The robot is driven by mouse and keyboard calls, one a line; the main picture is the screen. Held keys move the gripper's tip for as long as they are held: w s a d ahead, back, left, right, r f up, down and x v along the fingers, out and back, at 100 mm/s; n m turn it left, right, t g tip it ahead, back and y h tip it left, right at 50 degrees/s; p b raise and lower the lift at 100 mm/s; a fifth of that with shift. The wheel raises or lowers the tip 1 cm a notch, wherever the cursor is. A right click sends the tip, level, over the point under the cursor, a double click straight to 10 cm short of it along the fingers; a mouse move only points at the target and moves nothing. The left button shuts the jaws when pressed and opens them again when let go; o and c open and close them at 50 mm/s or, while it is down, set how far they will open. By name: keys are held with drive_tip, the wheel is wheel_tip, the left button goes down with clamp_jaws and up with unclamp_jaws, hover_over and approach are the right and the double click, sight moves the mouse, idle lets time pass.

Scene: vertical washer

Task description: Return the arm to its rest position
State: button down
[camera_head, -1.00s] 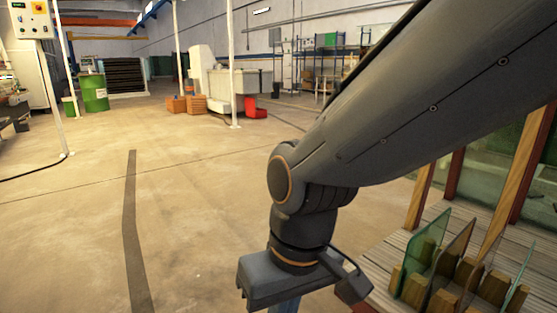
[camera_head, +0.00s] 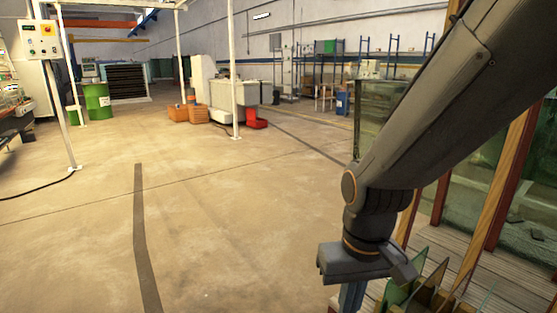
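My arm comes in from the upper right of the head view and bends down at the wrist. My gripper (camera_head: 352,297) hangs at its end in the lower right, pointing down. Only the upper part of its bluish fingers shows; the tips run out of the bottom of the picture, so I cannot tell whether it is open or shut or holds anything. The gripper is just left of small glass panes (camera_head: 405,280) standing in a wooden rack, and partly hides them.
A wooden-framed rack with large glass panes (camera_head: 375,118) stands on the right, close behind my arm. The concrete floor (camera_head: 230,200) on the left and in the middle is clear. A control panel on a post (camera_head: 40,40), a green barrel (camera_head: 97,101) and a red bin (camera_head: 256,123) are farther off.

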drive_tip(key=s+d+r+m+p, duration=0.1)
drive_tip(key=s+d+r+p, duration=0.1)
drive_tip(key=d+r+p, duration=0.5)
drive_tip(key=shift+r+m+h+p, duration=0.3)
drive_tip(key=shift+r+p, duration=0.1)
drive_tip(key=shift+p, duration=0.5)
